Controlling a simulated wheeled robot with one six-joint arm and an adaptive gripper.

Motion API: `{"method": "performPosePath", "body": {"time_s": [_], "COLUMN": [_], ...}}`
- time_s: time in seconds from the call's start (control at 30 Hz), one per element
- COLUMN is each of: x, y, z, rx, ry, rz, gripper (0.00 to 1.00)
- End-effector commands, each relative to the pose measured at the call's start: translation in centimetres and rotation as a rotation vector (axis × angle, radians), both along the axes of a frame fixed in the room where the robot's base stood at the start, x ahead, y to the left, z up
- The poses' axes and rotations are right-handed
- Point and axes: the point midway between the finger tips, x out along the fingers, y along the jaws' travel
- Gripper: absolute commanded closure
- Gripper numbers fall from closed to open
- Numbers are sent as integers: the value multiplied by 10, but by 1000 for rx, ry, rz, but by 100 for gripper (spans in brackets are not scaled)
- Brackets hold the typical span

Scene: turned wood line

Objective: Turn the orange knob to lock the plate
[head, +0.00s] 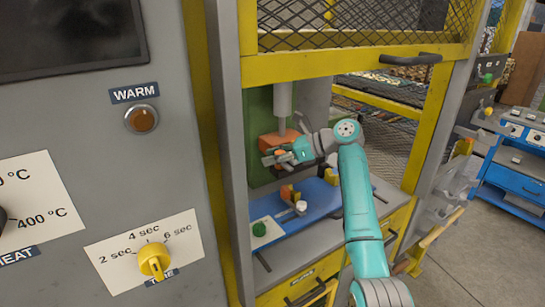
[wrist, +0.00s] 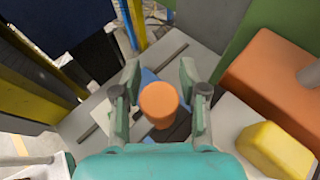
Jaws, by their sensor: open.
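The orange knob (wrist: 160,103) shows in the wrist view as a short round cylinder with a flat top. It lies between the two fingers of my gripper (wrist: 159,76), with a visible gap on each side. My gripper is open and holds nothing. In the head view my gripper (head: 276,156) is inside the yellow-framed press, just below the orange press block (head: 277,140). I cannot clearly make out the knob in that view. The blue plate (head: 318,197) lies on the press bed below my gripper. Part of a blue surface shows behind the knob in the wrist view.
The orange press block (wrist: 268,85) and a yellow block (wrist: 275,150) are close on the right in the wrist view. A green button (head: 259,229) sits at the bed's front. The mesh guard (head: 365,25) hangs above. A control panel (head: 100,170) stands left.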

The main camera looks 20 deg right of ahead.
Motion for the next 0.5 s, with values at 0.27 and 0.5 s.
{"method": "performPosePath", "body": {"time_s": [0.27,0.5], "x": [0,0], "y": [1,1], "z": [0,0], "rx": [0,0], "ry": [0,0], "rz": [0,1], "gripper": [57,100]}}
